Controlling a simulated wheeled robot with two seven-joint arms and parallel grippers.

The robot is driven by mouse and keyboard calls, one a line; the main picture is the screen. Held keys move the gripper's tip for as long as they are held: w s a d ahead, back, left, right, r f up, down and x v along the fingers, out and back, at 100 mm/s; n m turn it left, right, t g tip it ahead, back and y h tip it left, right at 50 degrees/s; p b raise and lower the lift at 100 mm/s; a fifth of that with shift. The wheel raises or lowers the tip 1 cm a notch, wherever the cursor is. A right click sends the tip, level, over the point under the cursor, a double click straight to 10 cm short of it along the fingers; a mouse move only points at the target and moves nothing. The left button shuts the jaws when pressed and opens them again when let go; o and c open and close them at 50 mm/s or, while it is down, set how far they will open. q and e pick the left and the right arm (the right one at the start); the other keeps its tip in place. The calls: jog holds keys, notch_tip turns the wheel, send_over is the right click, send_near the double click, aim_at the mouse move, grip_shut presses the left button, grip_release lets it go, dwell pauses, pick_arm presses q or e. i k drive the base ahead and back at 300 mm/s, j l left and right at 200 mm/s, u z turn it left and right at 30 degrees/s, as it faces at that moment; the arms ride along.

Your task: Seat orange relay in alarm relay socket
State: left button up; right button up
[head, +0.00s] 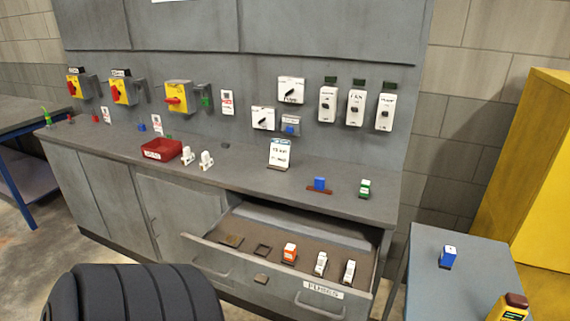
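An orange relay (290,252) with a white label stands upright in the open drawer (322,292) marked FUSES, below the counter's right part. I cannot tell which thing is the alarm relay socket. A blue block (319,184) sits on a flat brown base on the counter, and a grey box (290,124) with a blue face is on the wall panel. Neither of my grippers is in view.
Two white fuse-like blocks (321,263) stand in the drawer, right of the orange relay. The counter (235,183) holds a red tray (161,149), a sign (279,153) and a green-white block (365,188). A side table (470,280) holds a blue block (447,257).

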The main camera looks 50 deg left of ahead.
aim_at(243, 243)
jog(key=u, duration=1.65)
jog(key=k+j, duration=0.1)
jog(key=j+u, duration=0.05)
jog(key=j, duration=0.05)
